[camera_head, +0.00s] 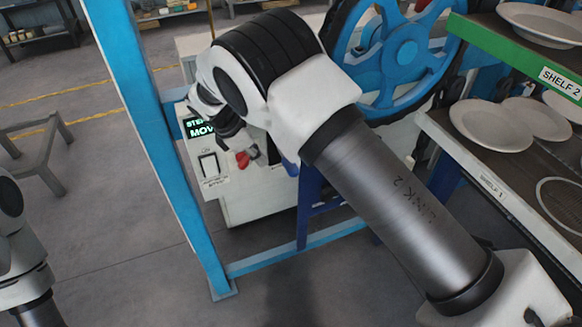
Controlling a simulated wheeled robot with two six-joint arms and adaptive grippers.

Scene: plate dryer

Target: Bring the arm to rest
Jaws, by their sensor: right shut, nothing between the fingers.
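My right arm reaches in from the lower right and bends at a large white and black joint near the top middle. My right gripper (230,123) is a small dark shape below that joint, mostly hidden behind it. It is shut and holds nothing. It appears in front of a white control box (265,195) with a small green-lit display, a switch and a red knob; I cannot tell if they touch. Part of my left arm shows at the lower left edge, its gripper out of the picture.
A blue post (150,130) and frame stand left of my right arm. A blue wheel (400,55) is behind it. At right are shelves with white plates (497,124) and a green edge labelled SHELF 2 (520,55). A grey stand (40,150) is at left. Floor at lower middle is clear.

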